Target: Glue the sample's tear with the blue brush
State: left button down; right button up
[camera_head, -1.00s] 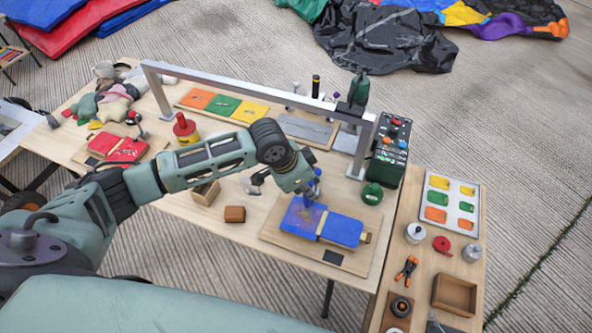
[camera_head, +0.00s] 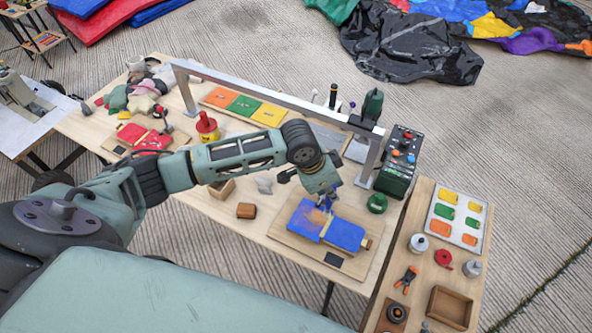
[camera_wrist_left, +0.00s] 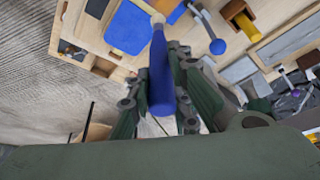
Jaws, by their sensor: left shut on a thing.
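The blue sample (camera_head: 345,236) lies flat on a wooden board (camera_head: 290,240) at the front right of the table. An orange-brown patch (camera_head: 316,216) shows on its left part; I cannot make out the tear's edges. The sample also shows at the top of the left wrist view (camera_wrist_left: 127,30). My left gripper (camera_head: 326,198) is above the sample's far left part, shut on the blue brush (camera_wrist_left: 160,75). The brush's pale ferrule points toward the sample; its tip is not clear, so I cannot tell if it touches. My right gripper is not in view.
A metal arch (camera_head: 270,95) spans the table behind my arm. A side table (camera_head: 405,320) holds small tools.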

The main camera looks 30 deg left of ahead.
pick_arm(q)
jog(key=r+p, duration=0.1)
jog(key=r, duration=0.1)
jog(key=shift+w+d+r+p, duration=0.1)
jog(key=shift+d+r+p, duration=0.1)
jog(key=shift+r+p, duration=0.2)
jog(key=shift+r, duration=0.4)
jog(key=shift+a, duration=0.1)
dwell(0.5)
